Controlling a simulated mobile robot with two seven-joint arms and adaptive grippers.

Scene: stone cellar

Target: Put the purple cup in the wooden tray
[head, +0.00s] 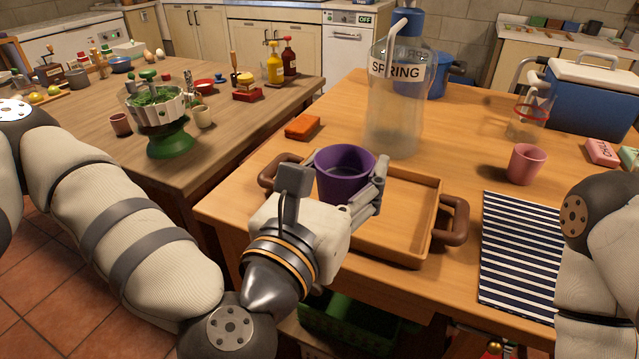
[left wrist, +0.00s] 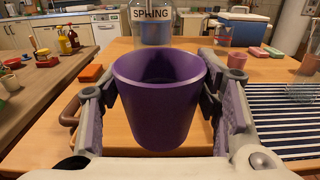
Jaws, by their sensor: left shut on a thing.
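The purple cup (head: 343,172) is upright between the fingers of my left gripper (head: 350,192), which is shut on it. In the left wrist view the purple cup (left wrist: 158,105) fills the middle, with a finger against each side. The wooden tray (head: 398,236) lies on the table, with a brown handle at each end. The cup is over the left part of the tray. The gripper and cup hide that part, so I cannot tell whether the cup's base touches the tray. My right arm shows at the right edge of the head view, but its gripper is out of view.
A large clear SPRING bottle (head: 396,105) stands behind the tray. An orange block (head: 302,127) lies behind its left end. A pink cup (head: 526,164) and a striped mat (head: 520,255) are to the right. A blue cooler (head: 592,95) stands at the back right.

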